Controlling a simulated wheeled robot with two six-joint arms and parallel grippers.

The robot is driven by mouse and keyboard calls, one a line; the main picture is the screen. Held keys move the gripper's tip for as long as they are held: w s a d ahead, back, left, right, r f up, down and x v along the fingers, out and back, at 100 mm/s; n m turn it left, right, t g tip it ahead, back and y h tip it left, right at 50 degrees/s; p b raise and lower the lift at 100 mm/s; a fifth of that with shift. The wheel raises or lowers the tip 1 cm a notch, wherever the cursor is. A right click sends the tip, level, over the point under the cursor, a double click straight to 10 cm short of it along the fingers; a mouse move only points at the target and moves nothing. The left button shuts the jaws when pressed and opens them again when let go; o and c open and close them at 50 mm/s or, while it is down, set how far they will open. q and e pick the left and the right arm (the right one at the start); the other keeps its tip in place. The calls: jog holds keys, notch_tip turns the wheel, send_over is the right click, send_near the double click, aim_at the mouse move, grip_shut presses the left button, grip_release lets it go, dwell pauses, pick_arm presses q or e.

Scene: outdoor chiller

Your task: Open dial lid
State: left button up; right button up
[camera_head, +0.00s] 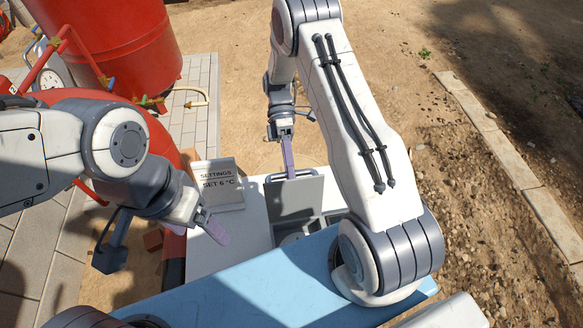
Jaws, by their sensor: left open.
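The grey dial lid (297,200) stands raised on the white chiller box, with a bar handle at its top edge. Below it, a grey recess shows part of a round dial (291,239); my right arm and the blue surface hide some of it. My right gripper (289,171) points down, with a purple finger at the lid's handle; whether it grips the handle is not clear. My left gripper (199,228) is open and empty, left of the lid and over the near left side of the box.
A sign (217,184) reading "SETTINGS SET 6 °C" stands left of the lid. A red tank (115,45) and red pipes fill the upper left. A blue surface (250,297) lies in front. Bare ground is at the right.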

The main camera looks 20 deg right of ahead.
jog(key=shift+d+r, duration=0.15)
jog(key=shift+w, duration=0.15)
jog(key=b+v, duration=0.1)
jog(key=v, duration=0.9)
jog(key=shift+w, duration=0.1)
dwell(0.3)
